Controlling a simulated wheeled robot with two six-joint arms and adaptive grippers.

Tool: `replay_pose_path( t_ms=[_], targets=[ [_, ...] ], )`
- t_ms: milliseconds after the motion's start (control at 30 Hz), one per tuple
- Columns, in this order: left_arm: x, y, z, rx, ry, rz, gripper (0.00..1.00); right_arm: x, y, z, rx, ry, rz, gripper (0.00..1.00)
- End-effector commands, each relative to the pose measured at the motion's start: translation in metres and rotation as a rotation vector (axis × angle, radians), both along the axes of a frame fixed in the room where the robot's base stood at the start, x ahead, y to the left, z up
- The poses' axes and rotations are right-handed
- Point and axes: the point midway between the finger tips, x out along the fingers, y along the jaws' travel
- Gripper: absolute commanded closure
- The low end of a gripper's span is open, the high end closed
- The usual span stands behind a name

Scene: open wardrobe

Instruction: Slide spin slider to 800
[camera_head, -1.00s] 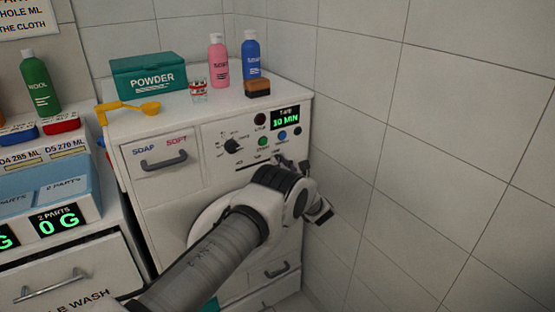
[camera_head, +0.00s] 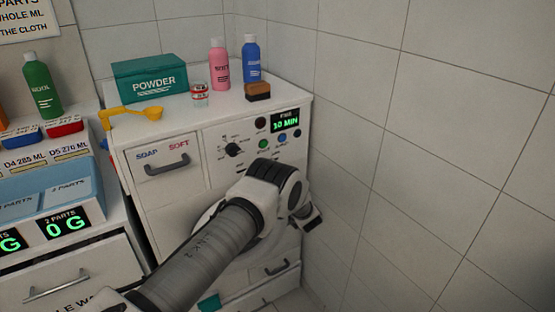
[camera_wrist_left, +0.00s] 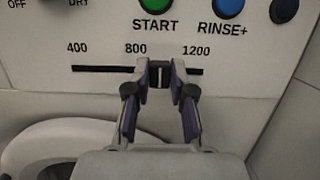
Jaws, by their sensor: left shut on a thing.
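In the left wrist view, the spin slider track (camera_wrist_left: 102,69) is a dark horizontal slot on the white panel, marked 400, 800 and 1200. The slider knob (camera_wrist_left: 160,77), dark with a pale line, sits right of the 800 mark, between 800 and 1200. My left gripper (camera_wrist_left: 160,68) is shut on the knob, one finger on each side. In the head view, my left arm reaches across the front of the white washing machine (camera_head: 165,210). My own wrist hides the fingertips and knob there. My right gripper is not in view.
Above the track are a green START button (camera_wrist_left: 156,4) and a blue RINSE+ button (camera_wrist_left: 229,7). A teal powder box (camera_head: 150,78), a pink bottle (camera_head: 219,65) and a blue bottle (camera_head: 251,60) stand on top. A tiled wall (camera_head: 400,150) rises close on the right.

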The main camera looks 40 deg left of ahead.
Motion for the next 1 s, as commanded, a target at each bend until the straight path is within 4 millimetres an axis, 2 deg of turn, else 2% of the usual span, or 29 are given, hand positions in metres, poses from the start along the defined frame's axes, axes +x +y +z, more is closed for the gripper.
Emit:
replay_pose_path(
  t_ms=[633, 1000],
  targets=[
    [-0.022, 0.009, 0.000, -0.001, 0.003, 0.000, 0.99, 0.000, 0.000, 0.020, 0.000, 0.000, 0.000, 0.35],
    [-0.024, 0.010, -0.001, -0.001, 0.002, -0.001, 0.99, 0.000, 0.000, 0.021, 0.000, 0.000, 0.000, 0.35]
  ],
)
